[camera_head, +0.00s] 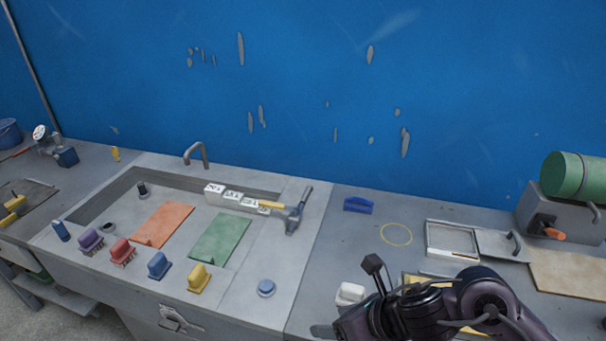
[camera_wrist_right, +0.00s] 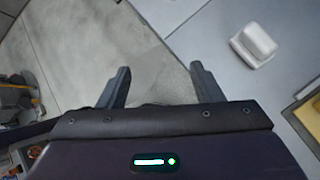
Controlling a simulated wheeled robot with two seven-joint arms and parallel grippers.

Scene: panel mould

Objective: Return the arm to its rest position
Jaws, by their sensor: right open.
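My right arm comes in from the lower right of the head view, and its gripper (camera_head: 378,290) is over the front of the bench, beside a white block (camera_head: 350,293). In the right wrist view the two fingers of the right gripper (camera_wrist_right: 160,86) stand apart with nothing between them. Behind them are the grey floor and the edge of the bench. The white block (camera_wrist_right: 254,44) also shows there, to the right of the fingers and apart from them. My left gripper is in neither view.
A shallow metal tray (camera_head: 436,253) and a green cylinder (camera_head: 573,176) are farther right.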

